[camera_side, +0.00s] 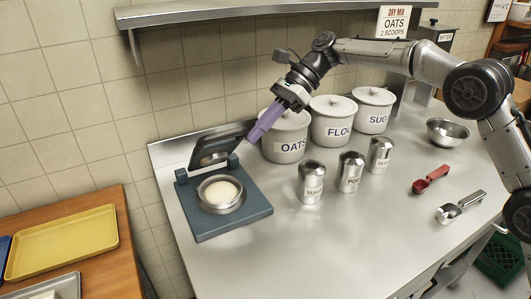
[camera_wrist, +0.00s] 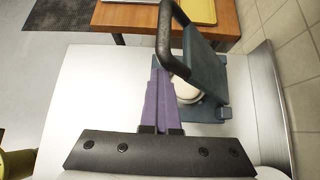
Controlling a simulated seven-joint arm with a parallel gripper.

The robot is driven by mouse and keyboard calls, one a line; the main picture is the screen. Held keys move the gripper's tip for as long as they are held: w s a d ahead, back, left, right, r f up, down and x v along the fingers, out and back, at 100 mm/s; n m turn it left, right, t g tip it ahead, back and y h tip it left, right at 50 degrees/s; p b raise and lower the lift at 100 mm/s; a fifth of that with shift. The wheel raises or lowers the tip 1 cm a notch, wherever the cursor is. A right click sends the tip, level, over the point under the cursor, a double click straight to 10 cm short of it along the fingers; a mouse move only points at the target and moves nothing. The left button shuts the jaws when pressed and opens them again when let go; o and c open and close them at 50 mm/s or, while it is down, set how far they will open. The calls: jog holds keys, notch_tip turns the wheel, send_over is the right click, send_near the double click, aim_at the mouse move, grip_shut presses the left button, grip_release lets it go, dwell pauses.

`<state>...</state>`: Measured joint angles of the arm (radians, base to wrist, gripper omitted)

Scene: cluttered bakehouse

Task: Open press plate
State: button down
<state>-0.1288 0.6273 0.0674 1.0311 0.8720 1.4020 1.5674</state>
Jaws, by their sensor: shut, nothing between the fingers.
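The press has a blue-grey base (camera_side: 235,222) at the left end of the steel counter. A metal ring (camera_side: 221,207) on it holds pale dough (camera_side: 219,192). The press plate (camera_side: 214,157) is raised off the ring and tilted up at the hinge side, with a dark handle. In the wrist view the plate (camera_wrist: 206,65) stands over part of the dough (camera_wrist: 187,92), and the black handle (camera_wrist: 164,40) loops toward the fingers. My gripper (camera_side: 251,141) has purple fingers, shut and empty, with tips close beside the handle; I cannot tell whether they touch. The fingers also show in the wrist view (camera_wrist: 160,74).
White canisters, including the oats one (camera_side: 286,136), stand close behind my gripper. Several metal shakers (camera_side: 312,183) stand to the right of the press. A red scoop (camera_side: 430,178), a metal scoop (camera_side: 461,206) and a bowl (camera_side: 447,132) lie farther right. The counter front is clear.

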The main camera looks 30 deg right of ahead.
jog(key=shift+w+r, duration=0.55)
jog(key=shift+w, duration=0.25)
jog(key=shift+w+r, duration=0.5)
jog(key=shift+w, duration=0.3)
